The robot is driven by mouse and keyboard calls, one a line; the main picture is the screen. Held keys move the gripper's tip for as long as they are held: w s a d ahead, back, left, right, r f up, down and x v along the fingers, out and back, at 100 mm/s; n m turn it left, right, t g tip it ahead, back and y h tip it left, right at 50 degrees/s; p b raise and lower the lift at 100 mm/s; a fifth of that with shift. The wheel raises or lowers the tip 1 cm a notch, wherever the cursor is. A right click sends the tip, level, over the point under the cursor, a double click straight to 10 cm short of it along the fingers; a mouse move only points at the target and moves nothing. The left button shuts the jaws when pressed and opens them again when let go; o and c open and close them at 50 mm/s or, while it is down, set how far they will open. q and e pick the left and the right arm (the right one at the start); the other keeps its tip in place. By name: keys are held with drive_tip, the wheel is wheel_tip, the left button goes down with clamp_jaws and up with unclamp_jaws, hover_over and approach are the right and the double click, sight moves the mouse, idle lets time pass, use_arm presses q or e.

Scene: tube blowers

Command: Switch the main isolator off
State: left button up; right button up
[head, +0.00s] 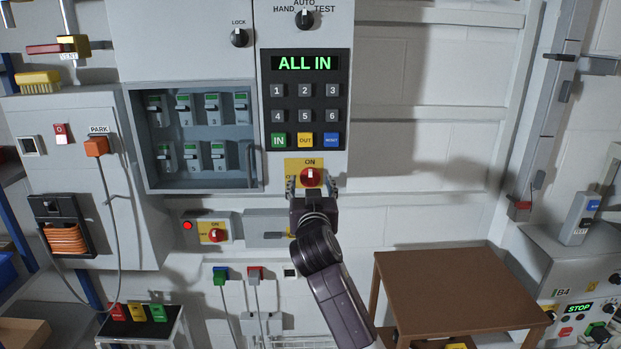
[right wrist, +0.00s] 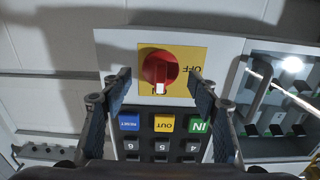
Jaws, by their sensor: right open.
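The main isolator is a red rotary knob (head: 309,178) on a yellow plate (head: 304,162), under the keypad. Its white pointer is up at ON in the head view. In the right wrist view, which looks upside down, the knob (right wrist: 157,66) points down to a partly covered ON, and OFF stands at the plate's upper right. My right gripper (head: 311,186) is open in front of the knob. In the right wrist view its fingertips (right wrist: 154,80) are on either side of the knob, apart from it. My left gripper is not in view.
The keypad panel (head: 304,103) reads ALL IN. An open breaker box (head: 202,165) is left of the isolator. A smaller red knob (head: 217,235) on a yellow plate is lower left, beside a lit red lamp (head: 187,225). A brown table (head: 450,285) stands lower right.

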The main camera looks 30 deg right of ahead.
sight(310, 179)
drive_tip(key=shift+x, duration=1.2)
drive_tip(key=shift+a, duration=0.1)
drive_tip(key=shift+c, duration=0.7)
drive_tip(key=c, duration=1)
